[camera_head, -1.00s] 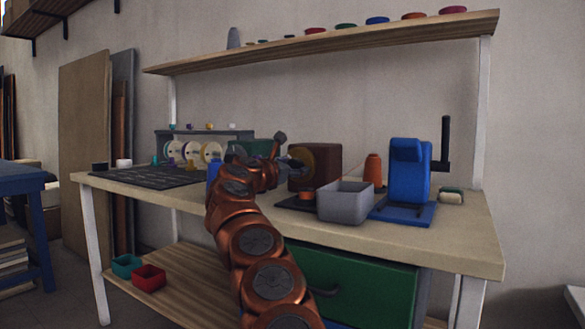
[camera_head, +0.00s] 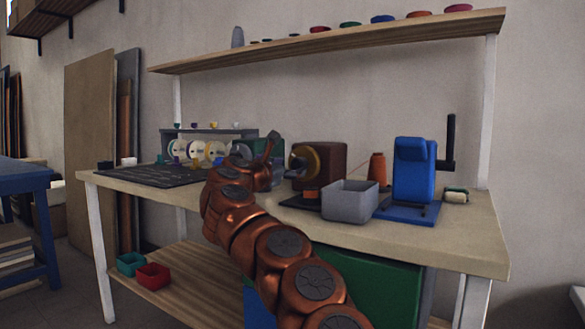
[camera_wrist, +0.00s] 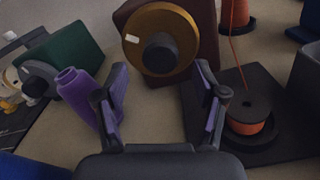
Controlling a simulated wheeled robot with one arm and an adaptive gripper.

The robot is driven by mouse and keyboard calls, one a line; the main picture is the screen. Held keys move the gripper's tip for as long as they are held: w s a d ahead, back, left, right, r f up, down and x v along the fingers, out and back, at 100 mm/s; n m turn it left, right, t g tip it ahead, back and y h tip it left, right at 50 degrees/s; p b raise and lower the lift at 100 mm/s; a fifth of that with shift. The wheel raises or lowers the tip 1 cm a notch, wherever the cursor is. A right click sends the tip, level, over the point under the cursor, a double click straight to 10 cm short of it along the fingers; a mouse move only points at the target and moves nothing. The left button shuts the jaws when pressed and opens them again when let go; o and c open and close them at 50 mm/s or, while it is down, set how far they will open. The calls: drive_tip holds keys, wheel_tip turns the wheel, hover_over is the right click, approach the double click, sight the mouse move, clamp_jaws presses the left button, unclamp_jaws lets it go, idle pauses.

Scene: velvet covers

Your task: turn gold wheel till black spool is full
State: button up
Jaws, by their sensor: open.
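The gold wheel (camera_wrist: 150,40) has a black hub and a white mark at its left. It sits on the front of a brown box (camera_wrist: 205,30) and also shows in the head view (camera_head: 305,160). The black spool (camera_wrist: 246,104) lies flat on a dark base, right of my right finger, with orange thread around it under its black top. Its fill is hard to judge. A thread runs up from it to an orange cone (camera_wrist: 235,14). My gripper (camera_wrist: 162,78) is open and empty, its fingers apart before the wheel, touching nothing clearly.
A purple bottle (camera_wrist: 76,92) stands close to my left finger, and a green box (camera_wrist: 62,55) is behind it. A grey bin (camera_head: 350,201) and a blue device with a crank (camera_head: 411,170) stand right of the spool. A spool rack (camera_head: 205,148) is at left.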

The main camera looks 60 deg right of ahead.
drive_tip(key=shift+s+a, duration=0.15)
drive_tip(key=shift+a, duration=1.75)
drive_tip(key=shift+s+a, duration=0.1)
drive_tip(key=shift+a, duration=1.8)
drive_tip(key=shift+r, duration=0.1)
